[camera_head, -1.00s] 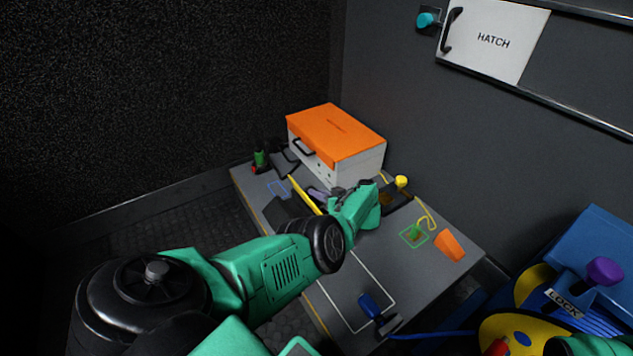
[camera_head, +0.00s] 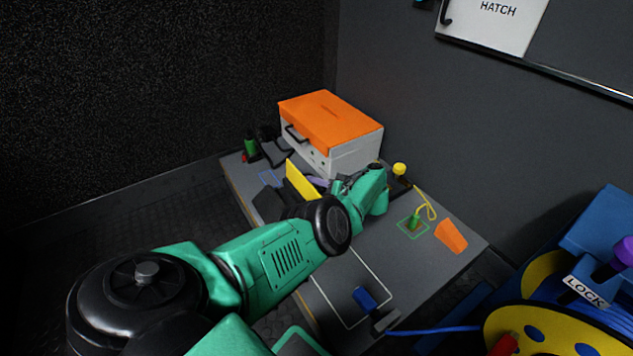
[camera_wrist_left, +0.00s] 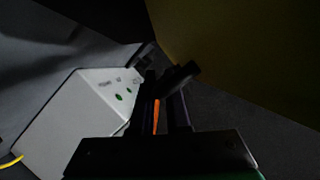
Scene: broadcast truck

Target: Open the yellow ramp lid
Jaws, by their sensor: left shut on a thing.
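The yellow ramp lid (camera_head: 302,181) stands tilted up on the table, its yellow face showing beyond my arm; its lower part is hidden. In the left wrist view the lid (camera_wrist_left: 245,50) fills the upper right as a dark yellow surface. My left gripper (camera_head: 343,183) is beside the lid's right end, partly hidden by my own wrist. In the left wrist view the gripper (camera_wrist_left: 165,90) is shut on a dark bar (camera_wrist_left: 181,75) by the lid, seemingly its handle; the exact contact is too dark to tell. My right gripper is not in view.
A white case with an orange top (camera_head: 330,120) stands close behind the gripper. A yellow knob (camera_head: 399,169), a green plug (camera_head: 414,222) and an orange wedge (camera_head: 451,236) are to the right. A blue-handled item (camera_head: 365,299) lies at the front. A cable reel (camera_head: 540,330) stands lower right.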

